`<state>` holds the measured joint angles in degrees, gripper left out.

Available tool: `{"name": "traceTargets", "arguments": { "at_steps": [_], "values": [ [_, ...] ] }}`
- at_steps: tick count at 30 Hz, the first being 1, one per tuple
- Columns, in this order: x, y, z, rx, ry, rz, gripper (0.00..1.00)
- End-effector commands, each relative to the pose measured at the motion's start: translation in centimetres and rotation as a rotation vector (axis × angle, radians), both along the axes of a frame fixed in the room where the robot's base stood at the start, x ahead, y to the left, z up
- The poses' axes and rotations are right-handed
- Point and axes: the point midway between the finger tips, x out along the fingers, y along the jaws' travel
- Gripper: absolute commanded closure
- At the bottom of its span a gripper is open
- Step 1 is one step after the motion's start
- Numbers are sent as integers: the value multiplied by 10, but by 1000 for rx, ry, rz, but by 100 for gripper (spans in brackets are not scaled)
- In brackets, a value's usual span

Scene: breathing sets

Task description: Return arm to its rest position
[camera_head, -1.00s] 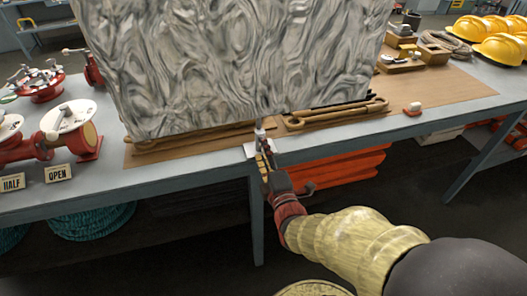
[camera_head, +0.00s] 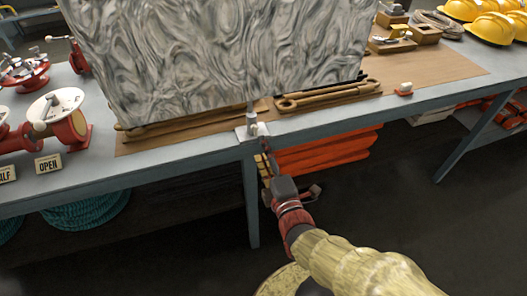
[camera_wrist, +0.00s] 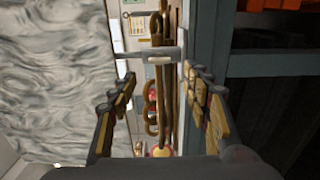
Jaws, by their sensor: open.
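My gripper (camera_head: 267,163) is in front of the grey table's (camera_head: 180,164) front edge, just below a small white-topped fitting (camera_head: 252,122) at that edge. In the wrist view my gripper (camera_wrist: 163,105) has its two padded fingers wide apart, with nothing held between them. A pale block on a grey bar (camera_wrist: 158,60) shows beyond the gap, apart from the fingers. My arm reaches in from the lower right in a yellowish sleeve.
A large grey marbled slab (camera_head: 220,60) stands close behind the gripper. Red valves (camera_head: 68,128), an OPEN sign (camera_head: 48,163), brown tools (camera_head: 325,95) and yellow helmets (camera_head: 495,25) are on the table. Orange folded items (camera_head: 325,150) lie underneath. The dark floor at right is clear.

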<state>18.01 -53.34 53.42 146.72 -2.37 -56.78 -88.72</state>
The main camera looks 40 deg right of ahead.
Motion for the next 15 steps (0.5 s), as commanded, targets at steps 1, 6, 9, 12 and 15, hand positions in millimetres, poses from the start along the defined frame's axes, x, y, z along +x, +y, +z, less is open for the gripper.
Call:
{"name": "traceTargets", "arguments": {
  "at_steps": [1,6,9,12,15],
  "values": [
    [0,0,0,0,0,0,52],
    [0,0,0,0,0,0,52],
    [0,0,0,4,-1,0,52],
    [0,0,-2,47,-5,0,52],
    [-1,0,-23,173,41,-9,52]
  ]
}}
